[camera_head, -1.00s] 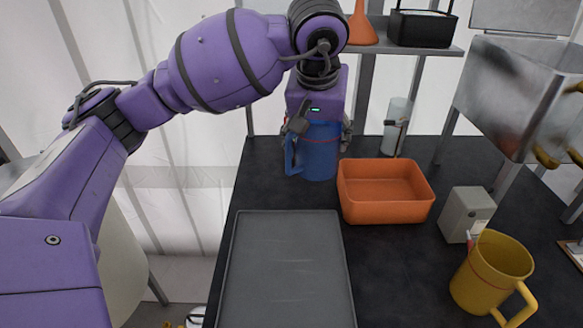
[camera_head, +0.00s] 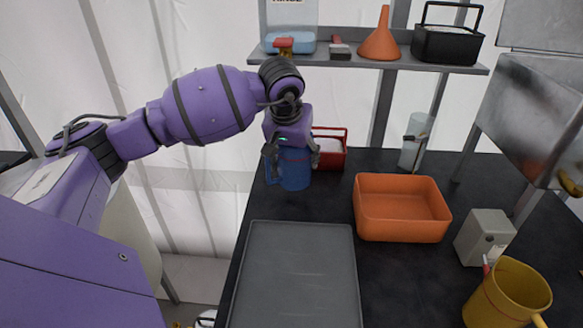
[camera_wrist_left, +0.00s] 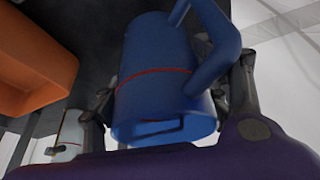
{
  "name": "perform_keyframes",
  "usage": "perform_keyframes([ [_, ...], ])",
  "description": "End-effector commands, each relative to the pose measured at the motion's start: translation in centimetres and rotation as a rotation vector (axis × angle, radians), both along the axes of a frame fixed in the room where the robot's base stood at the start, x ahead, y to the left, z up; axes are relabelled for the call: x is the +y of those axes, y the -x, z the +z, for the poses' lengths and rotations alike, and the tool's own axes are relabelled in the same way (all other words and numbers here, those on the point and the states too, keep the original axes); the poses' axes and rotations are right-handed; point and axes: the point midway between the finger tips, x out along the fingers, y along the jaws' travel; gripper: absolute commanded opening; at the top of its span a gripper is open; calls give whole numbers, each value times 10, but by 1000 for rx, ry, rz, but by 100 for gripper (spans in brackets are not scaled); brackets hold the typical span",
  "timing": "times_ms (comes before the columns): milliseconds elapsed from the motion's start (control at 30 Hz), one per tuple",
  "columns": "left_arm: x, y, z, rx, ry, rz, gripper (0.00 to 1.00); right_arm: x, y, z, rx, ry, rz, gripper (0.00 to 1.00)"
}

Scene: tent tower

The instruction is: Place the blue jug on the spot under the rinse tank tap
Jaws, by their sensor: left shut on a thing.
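The blue jug (camera_head: 294,172) is at the far left part of the dark table in the head view. My left gripper (camera_head: 292,152) is shut on it from above; the jug also shows between the fingers in the left wrist view (camera_wrist_left: 155,75). I cannot tell if its base touches the table. A pale tank (camera_head: 290,14) with a partly cut-off label reading like "RINSE" stands on the shelf above and behind. A red-handled tap (camera_head: 284,44) shows at its front. No marked spot shows below it; the arm and jug cover part of that area. My right gripper is out of view.
A red caddy (camera_head: 330,152) stands just behind the jug on its right. An orange tub (camera_head: 402,210), a clear container (camera_head: 415,140), a grey box (camera_head: 484,237) and a yellow jug (camera_head: 508,293) are further right. A grey tray (camera_head: 295,275) lies in front. The shelf (camera_head: 380,62) overhangs the back.

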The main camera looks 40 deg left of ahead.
Motion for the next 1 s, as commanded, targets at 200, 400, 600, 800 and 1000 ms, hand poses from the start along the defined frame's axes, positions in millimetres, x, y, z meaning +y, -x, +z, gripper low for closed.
perform_keyframes([
  [200, 9, -1, -18, 3, 2, 0, 40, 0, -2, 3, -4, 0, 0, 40],
  [400, 9, -2, -40, -2, -1, 0, 40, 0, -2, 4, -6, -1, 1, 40],
  [600, 9, -2, -40, -2, -1, 0, 40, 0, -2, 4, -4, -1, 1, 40],
  [800, 8, -2, -44, 0, 0, 0, 74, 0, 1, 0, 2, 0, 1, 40],
  [1000, 9, -2, -44, -1, 0, 0, 87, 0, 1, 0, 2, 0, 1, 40],
])
